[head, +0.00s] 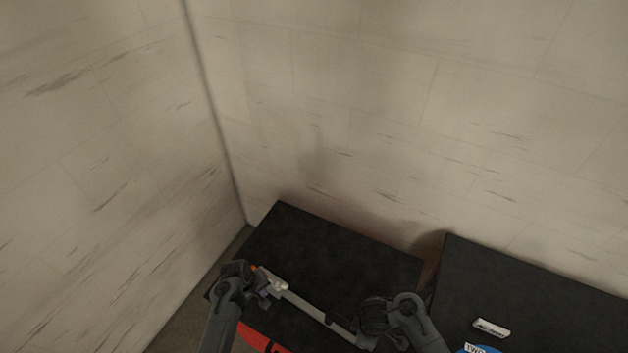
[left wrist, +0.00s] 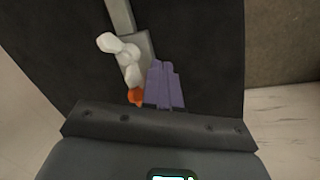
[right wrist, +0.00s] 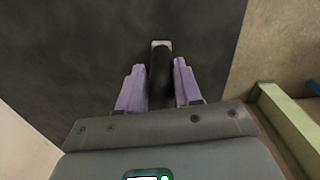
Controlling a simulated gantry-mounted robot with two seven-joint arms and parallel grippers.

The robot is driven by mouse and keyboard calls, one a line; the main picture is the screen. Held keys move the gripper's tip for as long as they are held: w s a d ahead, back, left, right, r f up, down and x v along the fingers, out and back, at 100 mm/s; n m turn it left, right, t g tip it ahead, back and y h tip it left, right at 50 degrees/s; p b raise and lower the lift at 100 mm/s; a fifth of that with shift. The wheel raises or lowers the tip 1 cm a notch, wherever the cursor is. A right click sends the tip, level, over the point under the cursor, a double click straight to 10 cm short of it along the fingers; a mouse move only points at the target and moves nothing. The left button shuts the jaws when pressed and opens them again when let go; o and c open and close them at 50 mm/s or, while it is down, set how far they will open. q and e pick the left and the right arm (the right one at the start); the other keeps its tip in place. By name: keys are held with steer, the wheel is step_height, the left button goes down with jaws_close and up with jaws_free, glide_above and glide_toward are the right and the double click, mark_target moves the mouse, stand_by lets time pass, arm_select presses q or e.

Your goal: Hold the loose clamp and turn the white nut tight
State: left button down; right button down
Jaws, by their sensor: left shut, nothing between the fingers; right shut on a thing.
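The loose clamp is a long grey bar (head: 318,311) lying slantwise over the left black table in the head view. The white nut (left wrist: 122,55), wing-shaped, sits at the clamp's left end beside an orange tip (left wrist: 135,96); it also shows small in the head view (head: 281,286). My left gripper (left wrist: 163,84) is shut and empty, its purple fingers together just right of the nut and orange tip; whether they touch is unclear. My right gripper (right wrist: 160,82) is shut on the clamp's black handle (right wrist: 160,68), at the bar's other end.
The left black table (head: 300,222) stands in a wall corner. A red object (head: 256,340) shows at its front edge. The right black table (head: 540,290) carries a small white labelled block (head: 491,328) and a blue lettered item (head: 482,349). A gap separates the tables.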

arm_select(q)
steer(key=shift+w+d, duration=0.4)
steer(key=shift+d, duration=0.1)
stand_by(1.2)
steer(key=shift+w+a, duration=0.4)
steer(key=shift+w, duration=0.15)
stand_by(0.9)
steer(key=shift+s+a, duration=0.1)
steer(key=shift+a, duration=0.05)
steer(key=shift+a, duration=0.2)
steer(key=d+v, duration=0.1)
steer(key=v, duration=0.4)
steer(key=shift+w+r, duration=0.2)
steer(key=shift+r, duration=0.35)
steer(key=shift+s, duration=0.1)
steer(key=shift+s+d+f, duration=0.1)
steer(key=shift+s+f, duration=0.1)
steer(key=shift+f, duration=0.8)
steer(key=shift+s+d+f, duration=0.1)
steer(key=shift+s+f, duration=0.15)
steer(key=shift+f, duration=0.75)
steer(key=shift+s+d+f, duration=0.1)
steer(key=shift+s+f, duration=0.1)
steer(key=shift+f, duration=0.8)
